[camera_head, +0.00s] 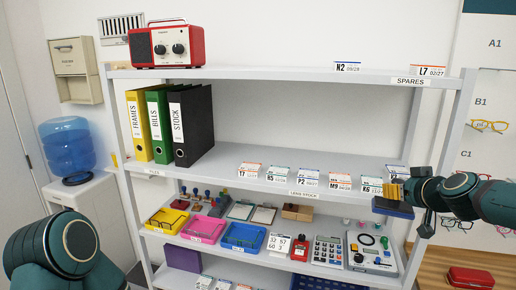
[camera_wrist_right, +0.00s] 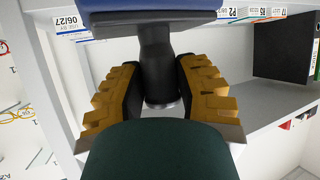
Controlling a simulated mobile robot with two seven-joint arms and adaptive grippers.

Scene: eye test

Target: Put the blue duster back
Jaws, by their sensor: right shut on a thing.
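My right gripper (camera_head: 396,191) is at the right end of the middle shelf (camera_head: 225,170). It is shut on the dark handle of the blue duster (camera_head: 393,208). In the right wrist view the yellow-padded fingers (camera_wrist_right: 160,95) stand on both sides of the black neck, and the blue body (camera_wrist_right: 150,7) lies beyond them. In the head view the duster hangs below the fingers, in front of the shelf's right end; I cannot tell whether it touches anything. Only part of my left arm shows at the lower left; its gripper is out of view.
Several label cards (camera_head: 308,178) line the middle shelf's front edge. Binders (camera_head: 192,125) stand at its left, with bare shelf behind the cards. The lower shelf carries trays (camera_head: 243,236), a calculator (camera_head: 327,251) and small items. A red case (camera_head: 470,278) lies on a wooden surface (camera_head: 432,268) at right.

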